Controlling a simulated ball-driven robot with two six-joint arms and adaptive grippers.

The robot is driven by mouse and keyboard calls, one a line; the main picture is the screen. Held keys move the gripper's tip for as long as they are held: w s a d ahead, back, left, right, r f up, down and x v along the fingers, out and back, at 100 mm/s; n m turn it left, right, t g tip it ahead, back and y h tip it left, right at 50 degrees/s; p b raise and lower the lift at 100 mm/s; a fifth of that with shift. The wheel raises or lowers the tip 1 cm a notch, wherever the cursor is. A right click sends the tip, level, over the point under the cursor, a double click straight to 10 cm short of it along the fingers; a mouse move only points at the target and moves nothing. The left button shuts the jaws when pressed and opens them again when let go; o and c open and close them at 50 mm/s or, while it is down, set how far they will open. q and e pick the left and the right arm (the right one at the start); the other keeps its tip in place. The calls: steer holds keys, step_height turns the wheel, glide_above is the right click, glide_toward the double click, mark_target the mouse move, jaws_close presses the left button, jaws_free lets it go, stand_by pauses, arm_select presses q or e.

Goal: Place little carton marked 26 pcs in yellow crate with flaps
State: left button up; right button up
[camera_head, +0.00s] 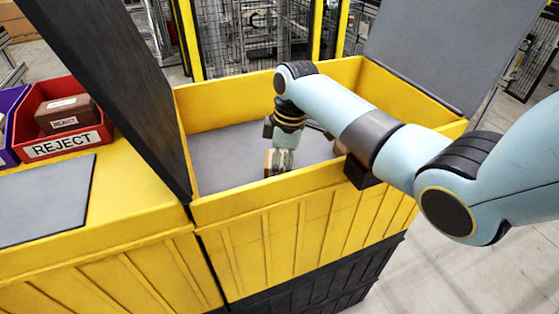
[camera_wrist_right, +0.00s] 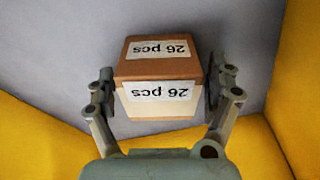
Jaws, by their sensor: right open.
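The little carton (camera_wrist_right: 160,70), brown and cream with white "26 pcs" labels, is between the two fingers of my right gripper (camera_wrist_right: 162,84) in the right wrist view. The fingers are open, one on each side of it, very close to its sides. The grey floor of the yellow crate (camera_head: 275,235) lies behind the carton. In the head view my right gripper (camera_head: 279,158) points down inside this crate, whose grey flaps (camera_head: 430,45) stand raised at both ends. Whether the carton rests on the floor is hard to tell. My left gripper is not in view.
A red REJECT bin (camera_head: 75,150) with a brown box (camera_head: 66,115) stands at the left on a yellow surface. A brownish item (camera_head: 339,148) shows partly inside the crate, mostly hidden by my arm. The crate's left floor is clear.

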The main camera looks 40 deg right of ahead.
steer(key=r, duration=0.4)
steer(key=d+r, duration=0.1)
steer(key=r, duration=0.3)
steer(key=s+r, duration=0.1)
steer(key=r, duration=0.3)
steer(key=shift+d+r, duration=0.1)
steer(key=shift+d, duration=0.15)
